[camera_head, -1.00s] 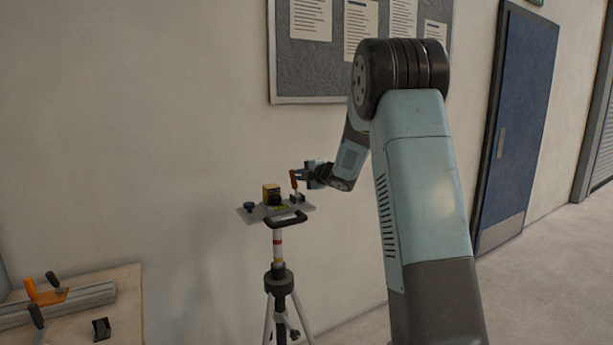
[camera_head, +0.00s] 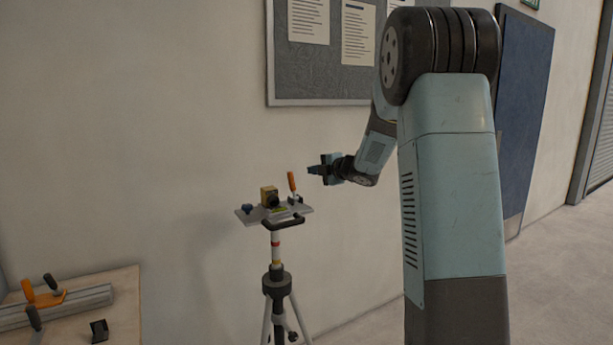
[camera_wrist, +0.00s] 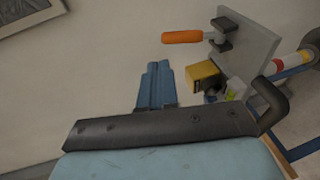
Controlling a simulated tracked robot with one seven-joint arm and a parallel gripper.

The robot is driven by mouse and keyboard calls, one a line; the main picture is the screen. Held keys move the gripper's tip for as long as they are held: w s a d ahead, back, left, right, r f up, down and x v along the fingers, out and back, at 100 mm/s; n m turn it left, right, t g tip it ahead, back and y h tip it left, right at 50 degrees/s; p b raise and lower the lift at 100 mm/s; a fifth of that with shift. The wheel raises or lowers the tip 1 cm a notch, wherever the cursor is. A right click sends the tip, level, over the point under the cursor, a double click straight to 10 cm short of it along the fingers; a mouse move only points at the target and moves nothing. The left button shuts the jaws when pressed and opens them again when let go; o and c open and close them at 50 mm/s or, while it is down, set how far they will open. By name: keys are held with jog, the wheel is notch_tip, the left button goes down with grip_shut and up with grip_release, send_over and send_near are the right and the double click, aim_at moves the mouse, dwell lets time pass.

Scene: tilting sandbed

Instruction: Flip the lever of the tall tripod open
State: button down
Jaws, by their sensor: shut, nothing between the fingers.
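The tall tripod (camera_head: 276,284) stands near the wall with a grey plate (camera_head: 247,216) on top. An orange lever (camera_head: 291,181) stands upright at the plate's right end; in the wrist view the lever (camera_wrist: 182,37) and its dark clamp base (camera_wrist: 224,30) show at the top. A yellow block (camera_head: 268,195) sits mid-plate, and also shows in the wrist view (camera_wrist: 202,75). My gripper (camera_head: 312,170) is shut and empty, just right of the lever, with a gap between them. In the wrist view its blue fingers (camera_wrist: 157,70) are together, below and left of the lever.
A wooden table (camera_head: 118,290) with orange-handled clamps (camera_head: 44,296) stands at lower left. The wall is close behind the tripod.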

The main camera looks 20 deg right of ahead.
jog(key=shift+r+v, duration=0.25)
jog(key=shift+v, duration=0.85)
jog(key=shift+r+v, duration=0.25)
jog(key=shift+v, duration=0.9)
jog(key=shift+w, duration=0.15)
